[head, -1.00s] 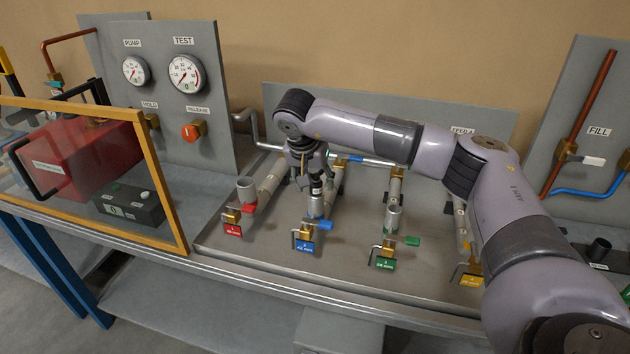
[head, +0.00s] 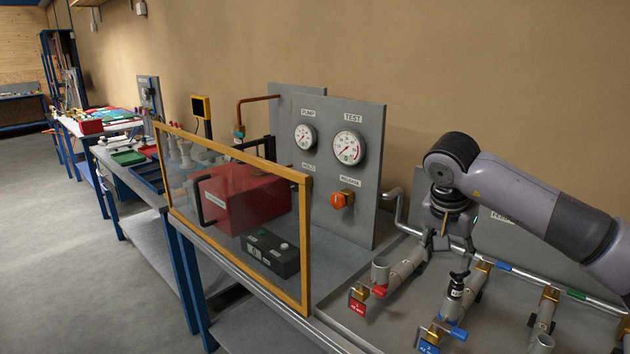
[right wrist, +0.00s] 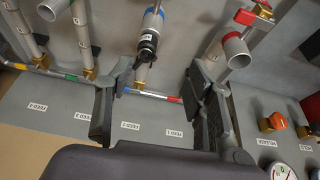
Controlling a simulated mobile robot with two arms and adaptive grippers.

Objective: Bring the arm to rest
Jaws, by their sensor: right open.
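My right arm comes in from the right in the head view. Its gripper (head: 441,226) points down above the grey board, behind the pipe stubs. In the right wrist view the two fingers of my right gripper (right wrist: 155,92) stand wide apart with nothing between them touching. A black fitting (head: 457,284) sits upright on the blue-tagged pipe, in front of and apart from the gripper. It also shows in the right wrist view (right wrist: 147,44), beyond the fingertips. My left gripper is not in view.
A red-tagged pipe stub (head: 380,271) stands close left of the gripper. The gauge panel (head: 368,205) with an orange knob (head: 340,200) rises further left. A yellow-framed clear guard (head: 305,250) encloses a red box (head: 243,200). The floor at left is clear.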

